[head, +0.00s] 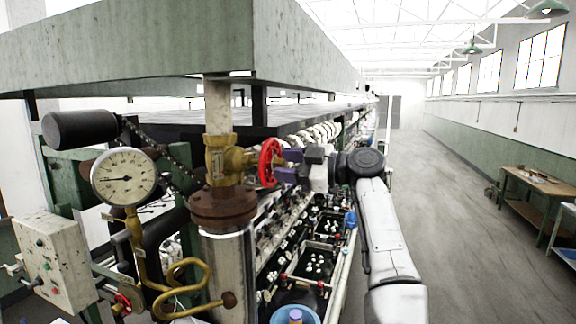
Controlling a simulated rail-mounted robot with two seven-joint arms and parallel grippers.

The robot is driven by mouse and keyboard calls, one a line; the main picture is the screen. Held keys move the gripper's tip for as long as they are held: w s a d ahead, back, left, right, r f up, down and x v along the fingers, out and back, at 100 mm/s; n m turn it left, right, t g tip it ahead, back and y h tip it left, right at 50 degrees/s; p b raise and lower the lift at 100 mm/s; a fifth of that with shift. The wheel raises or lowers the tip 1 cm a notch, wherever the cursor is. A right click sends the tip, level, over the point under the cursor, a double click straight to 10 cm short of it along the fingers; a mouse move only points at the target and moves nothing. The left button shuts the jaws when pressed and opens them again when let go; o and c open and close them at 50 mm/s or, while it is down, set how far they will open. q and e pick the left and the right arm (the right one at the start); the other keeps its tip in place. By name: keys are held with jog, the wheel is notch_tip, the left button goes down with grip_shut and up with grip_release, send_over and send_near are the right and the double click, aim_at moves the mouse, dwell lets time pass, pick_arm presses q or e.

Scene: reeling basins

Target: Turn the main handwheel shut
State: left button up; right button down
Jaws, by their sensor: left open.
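The main handwheel (270,163) is a red wheel seen nearly edge-on. It sits on the right side of a brass valve (222,160) in a vertical pipe. My left gripper (284,165) is just right of the wheel, its dark purple-grey fingers pointing at it. The fingers are apart, one above the other, and the jaws are open. The fingertips are very close to the wheel's right side; I cannot tell whether they touch it. My right gripper is not in view.
A pressure gauge (125,177) and bent brass tube (185,275) stand left of the pipe. A control box (52,262) is at far left. A smaller red handwheel (122,302) is low left. Reeling basins (315,262) run along the right. The aisle floor (450,210) is clear.

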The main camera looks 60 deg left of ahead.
pick_arm(q)
jog(key=c, duration=0.8)
jog(key=shift+m, duration=1.4)
jog(key=o, duration=0.8)
jog(key=v, duration=0.7)
